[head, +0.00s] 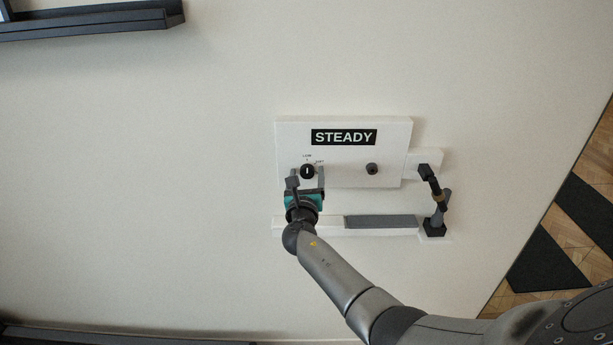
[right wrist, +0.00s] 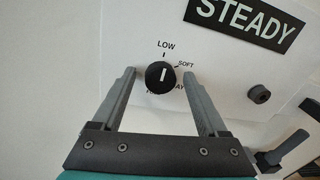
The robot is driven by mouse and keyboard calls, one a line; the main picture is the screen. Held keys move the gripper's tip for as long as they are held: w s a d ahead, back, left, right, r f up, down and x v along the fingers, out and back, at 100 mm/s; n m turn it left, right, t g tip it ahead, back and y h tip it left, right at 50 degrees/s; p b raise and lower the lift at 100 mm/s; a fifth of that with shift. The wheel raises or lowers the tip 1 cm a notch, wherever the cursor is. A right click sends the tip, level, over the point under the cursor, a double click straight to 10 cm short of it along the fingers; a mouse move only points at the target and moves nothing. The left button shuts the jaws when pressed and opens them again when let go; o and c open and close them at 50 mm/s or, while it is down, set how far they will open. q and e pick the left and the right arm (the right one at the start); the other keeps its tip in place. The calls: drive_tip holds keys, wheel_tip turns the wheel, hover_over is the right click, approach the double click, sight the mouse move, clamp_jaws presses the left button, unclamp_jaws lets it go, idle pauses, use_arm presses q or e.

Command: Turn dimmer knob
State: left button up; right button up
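The dimmer knob (head: 307,171) is a round black knob with a white pointer line, on the left part of a white wall panel (head: 340,180). In the right wrist view the knob (right wrist: 160,75) has its white line near upright, toward the LOW mark, with SOFT to its upper right; the lower labels are partly hidden. My right gripper (head: 307,172) is open, its two grey fingers on either side of the knob. In the right wrist view the right gripper (right wrist: 158,72) shows a gap between each finger and the knob. My left gripper is not in view.
A black STEADY sign (head: 344,137) is above the knob. A second small dark knob (head: 372,169) is on the panel's right. A black jointed fixture (head: 433,200) stands right of the panel, and a white ledge with a grey strip (head: 381,222) runs below. A dark shelf (head: 90,21) is upper left.

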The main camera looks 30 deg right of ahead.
clamp_jaws()
idle(0.4)
drive_tip(key=shift+m, duration=0.3)
drive_tip(key=m+b, duration=0.2)
drive_tip(key=m, duration=0.3)
drive_tip(key=shift+y, duration=0.3)
drive_tip(key=m+b, duration=0.1)
drive_tip(key=m, duration=0.4)
drive_tip(key=shift+m+b, duration=0.3)
drive_tip(key=shift+b, duration=0.05)
drive_tip(key=m+y+b, duration=0.1)
drive_tip(key=m+b, duration=0.1)
drive_tip(key=m, duration=0.4)
drive_tip(key=shift+d+f, duration=0.1)
drive_tip(key=m+b, duration=0.2)
drive_tip(key=m, duration=0.3)
drive_tip(key=shift+s, duration=0.1)
drive_tip(key=shift+m+y, duration=0.3)
